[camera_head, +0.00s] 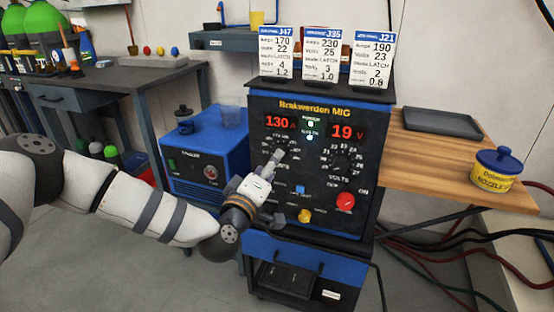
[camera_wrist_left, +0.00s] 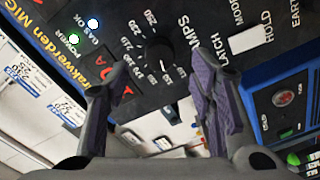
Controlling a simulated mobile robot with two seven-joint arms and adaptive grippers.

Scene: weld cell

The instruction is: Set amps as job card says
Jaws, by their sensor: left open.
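The welder (camera_head: 320,118) reads 130 on its amps display (camera_head: 279,122) and 19 on its volts display (camera_head: 343,132). Three job cards stand on top: J47 (camera_head: 275,52) with amps 170, J35 (camera_head: 321,55) with 230, and J21 (camera_head: 371,60) with 190. My left gripper (camera_head: 277,157) is at the amps dial, its fingers open. In the left wrist view the black amps knob (camera_wrist_left: 154,57) lies beyond and between the spread fingers of the gripper (camera_wrist_left: 157,72); I cannot tell if they touch it. In the head view the gripper mostly hides this knob. My right gripper is not in view.
The volts knob (camera_head: 342,161), a red knob (camera_head: 346,201) and a yellow knob (camera_head: 305,215) are on the same panel. A blue cooler unit (camera_head: 208,150) stands left. A wooden shelf (camera_head: 420,150) at right holds a dark tray (camera_head: 440,121) and a nozzle-dip tub (camera_head: 494,172).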

